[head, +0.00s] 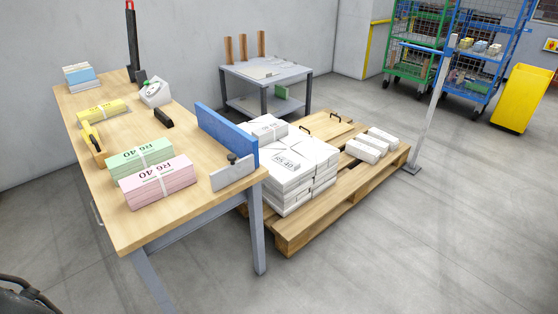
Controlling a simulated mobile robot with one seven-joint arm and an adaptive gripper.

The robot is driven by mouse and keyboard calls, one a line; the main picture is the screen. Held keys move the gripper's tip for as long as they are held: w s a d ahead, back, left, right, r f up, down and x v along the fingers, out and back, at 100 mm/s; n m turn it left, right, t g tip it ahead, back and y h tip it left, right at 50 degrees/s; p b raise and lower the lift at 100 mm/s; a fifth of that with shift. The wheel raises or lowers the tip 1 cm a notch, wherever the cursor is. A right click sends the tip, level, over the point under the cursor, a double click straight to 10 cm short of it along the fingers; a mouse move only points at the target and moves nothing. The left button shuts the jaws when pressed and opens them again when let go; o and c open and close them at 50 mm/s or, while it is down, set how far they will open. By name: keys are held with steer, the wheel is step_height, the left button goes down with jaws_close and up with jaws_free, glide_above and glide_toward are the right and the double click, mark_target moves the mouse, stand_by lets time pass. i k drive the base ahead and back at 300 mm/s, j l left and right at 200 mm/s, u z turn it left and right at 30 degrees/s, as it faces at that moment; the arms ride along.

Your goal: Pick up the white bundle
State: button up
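Several white bundles are on the wooden pallet (345,208) at the centre. Most form a block-like white stack (301,165), with one white bundle (269,127) lying on top at its back left. Two more white bundles lie apart at the pallet's right side, one nearer (362,151) and one farther (383,138). I cannot tell which white bundle the task means. My gripper is not recognisable in the head view. A dark shape is cut off at the bottom left corner, and I cannot tell what it is.
A grey post (433,120) stands beyond the pallet.

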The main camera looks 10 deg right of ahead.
mark_target(393, 142)
steer(key=i+l+z, duration=0.3)
steer(key=i, duration=0.3)
steer(key=i+l+z, duration=0.25)
steer(key=i, duration=0.35)
steer(key=i+l+z, duration=0.3)
steer(key=i, duration=0.35)
steer(key=k+j, duration=0.05)
steer(key=j, duration=0.1)
